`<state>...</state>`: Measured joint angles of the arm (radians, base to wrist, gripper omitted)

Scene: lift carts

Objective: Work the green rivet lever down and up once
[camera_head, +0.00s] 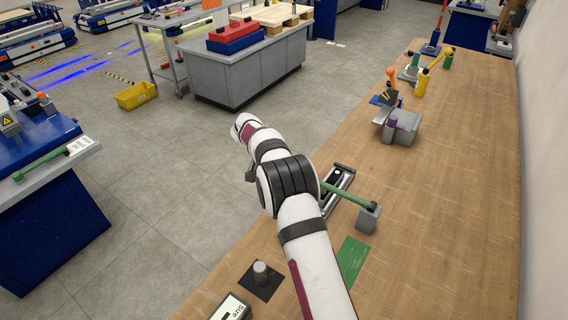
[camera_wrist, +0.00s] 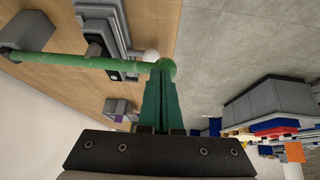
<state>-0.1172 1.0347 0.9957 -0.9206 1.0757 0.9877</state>
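The green rivet lever (camera_head: 348,195) is a long bar that runs from a grey block (camera_head: 368,217) on the bench to behind my arm in the head view. In the wrist view the lever (camera_wrist: 80,61) crosses from the left to a rounded green end. My gripper (camera_wrist: 161,78) shows there with two dark green fingers side by side, only a thin line between them. Their tips meet the lever's rounded end in the picture; I cannot tell whether they touch it. In the head view my arm hides the gripper and the lever's far end.
A grey and black fixture (camera_head: 338,180) lies beside the lever on the wooden bench (camera_head: 450,200). A green mat (camera_head: 351,262) and a dark plate with a grey peg (camera_head: 261,272) lie nearer. A grey vise-like device (camera_head: 399,126) stands farther along. Open floor lies left of the bench.

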